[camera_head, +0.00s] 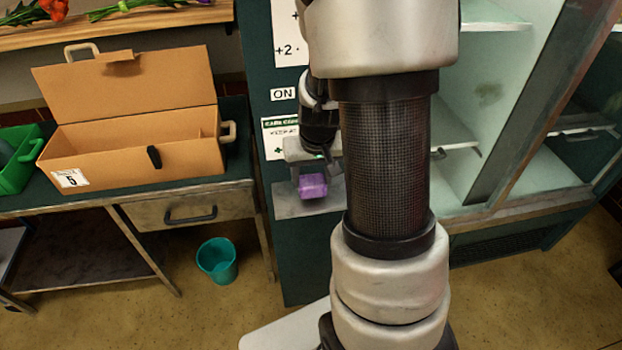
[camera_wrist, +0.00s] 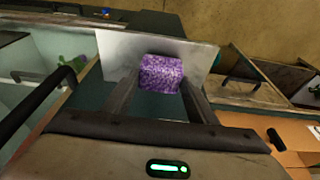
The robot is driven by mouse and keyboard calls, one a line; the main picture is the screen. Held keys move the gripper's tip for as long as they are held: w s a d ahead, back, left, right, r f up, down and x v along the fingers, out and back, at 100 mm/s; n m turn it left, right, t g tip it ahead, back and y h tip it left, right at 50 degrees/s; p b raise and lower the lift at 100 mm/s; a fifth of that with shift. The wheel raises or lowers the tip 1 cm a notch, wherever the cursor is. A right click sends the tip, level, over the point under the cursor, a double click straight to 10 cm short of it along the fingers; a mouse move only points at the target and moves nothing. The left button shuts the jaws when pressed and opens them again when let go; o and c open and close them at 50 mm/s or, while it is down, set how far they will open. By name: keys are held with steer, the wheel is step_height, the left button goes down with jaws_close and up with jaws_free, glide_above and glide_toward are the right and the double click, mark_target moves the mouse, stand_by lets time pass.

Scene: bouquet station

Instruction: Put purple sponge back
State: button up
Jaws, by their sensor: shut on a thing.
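The purple sponge (camera_head: 312,186) is a small speckled block. It also shows in the wrist view (camera_wrist: 160,73), between the two fingers at their far ends. My gripper (camera_wrist: 158,84) is shut on it. In the head view my gripper (camera_head: 310,172) points down, with the sponge below it. A pale grey plate or small shelf (camera_head: 290,207) on the dark green panel lies right behind the sponge. It shows in the wrist view (camera_wrist: 196,56) too. I cannot tell whether the sponge touches it.
An open orange toolbox (camera_head: 110,165) stands on the bench at left, beside a green crate (camera_head: 15,170). A teal bucket (camera_head: 217,260) is on the floor. A glass-doored cabinet (camera_head: 500,190) is at right. My arm blocks part of the head view.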

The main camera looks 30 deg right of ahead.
steer(key=shift+x, duration=0.95)
steer(key=o, duration=1)
